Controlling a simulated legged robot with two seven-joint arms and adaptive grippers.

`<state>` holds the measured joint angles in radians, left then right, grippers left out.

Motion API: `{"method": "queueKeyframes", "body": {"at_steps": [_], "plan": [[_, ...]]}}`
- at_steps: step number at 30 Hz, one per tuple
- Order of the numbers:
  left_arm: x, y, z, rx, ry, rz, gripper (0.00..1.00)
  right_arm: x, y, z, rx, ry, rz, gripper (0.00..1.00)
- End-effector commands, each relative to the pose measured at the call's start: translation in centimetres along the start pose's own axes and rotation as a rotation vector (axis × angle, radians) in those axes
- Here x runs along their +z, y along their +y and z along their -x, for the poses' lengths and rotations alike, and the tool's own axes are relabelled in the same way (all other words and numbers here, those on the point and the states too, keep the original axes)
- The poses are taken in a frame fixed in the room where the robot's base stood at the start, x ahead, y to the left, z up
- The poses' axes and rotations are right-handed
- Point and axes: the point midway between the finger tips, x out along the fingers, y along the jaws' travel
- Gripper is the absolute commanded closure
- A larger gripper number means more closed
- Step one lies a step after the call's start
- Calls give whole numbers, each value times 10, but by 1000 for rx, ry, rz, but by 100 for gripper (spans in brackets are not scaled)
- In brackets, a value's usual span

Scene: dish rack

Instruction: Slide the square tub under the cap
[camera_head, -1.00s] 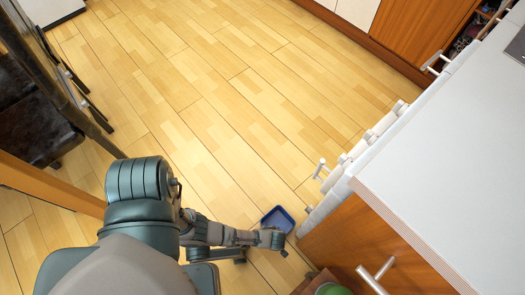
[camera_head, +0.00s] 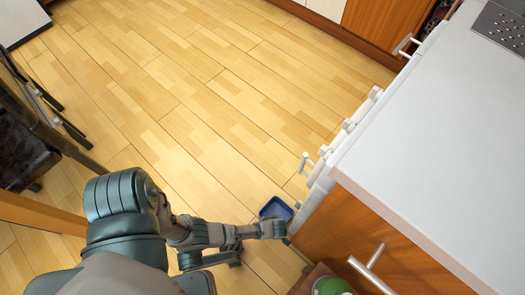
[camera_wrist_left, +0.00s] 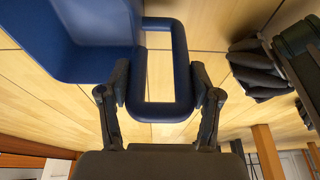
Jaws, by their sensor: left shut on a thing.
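The blue square tub (camera_head: 276,207) is an open-topped tub low beside the drawer unit, at the end of my left arm in the head view. In the left wrist view the tub (camera_wrist_left: 85,50) fills the upper left, with its looped blue handle (camera_wrist_left: 183,65) between my fingers. My left gripper (camera_wrist_left: 160,88) is shut on this handle, one finger on each side. In the head view the left gripper (camera_head: 282,236) is small and close to the tub. I cannot make out a cap for certain. My right gripper is not in view.
A white-topped counter (camera_head: 430,140) with wooden drawers stands on the right, its handles sticking out close to the tub. A green round thing (camera_head: 332,287) is at the bottom edge. Dark furniture (camera_head: 25,150) stands at the left. The wooden floor (camera_head: 190,90) between is clear.

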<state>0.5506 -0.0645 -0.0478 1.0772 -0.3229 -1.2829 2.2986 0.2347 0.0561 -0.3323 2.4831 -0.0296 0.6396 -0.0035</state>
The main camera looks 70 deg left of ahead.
Motion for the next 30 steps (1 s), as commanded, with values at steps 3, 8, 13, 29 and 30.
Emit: {"method": "queueKeyframes", "body": {"at_steps": [3, 8, 13, 29, 30], "plan": [[0, 6, 0, 0, 1, 0, 97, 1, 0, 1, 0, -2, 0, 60], [0, 12, 0, 1, 0, 1, 97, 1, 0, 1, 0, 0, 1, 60], [0, 16, 0, 1, 0, 0, 97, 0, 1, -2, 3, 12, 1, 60], [0, 17, 0, 1, 0, 0, 7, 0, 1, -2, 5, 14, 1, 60], [0, 17, 0, 1, 0, 0, 7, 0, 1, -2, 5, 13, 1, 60]]}}
